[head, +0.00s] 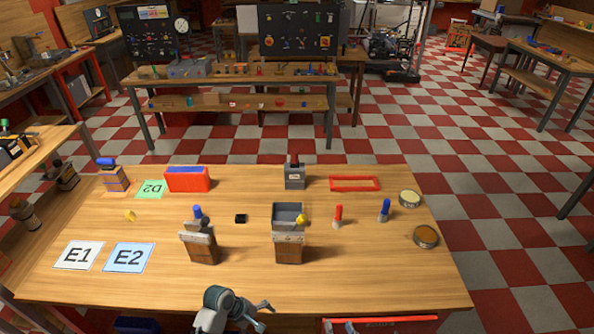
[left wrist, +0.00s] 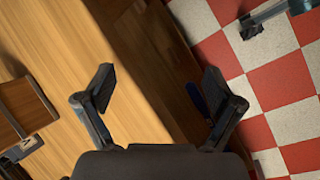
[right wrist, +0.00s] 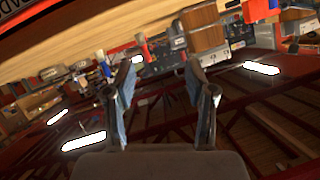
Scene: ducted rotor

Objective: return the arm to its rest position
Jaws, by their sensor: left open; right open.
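Two wooden-based holders (head: 202,247) (head: 289,247) stand mid-table. A red-and-blue box (head: 187,180), a red frame (head: 354,184) and two round tins (head: 410,198) (head: 426,237) lie farther out. Cards E1 (head: 78,256) and E2 (head: 129,257) lie left. The table's front right is clear.

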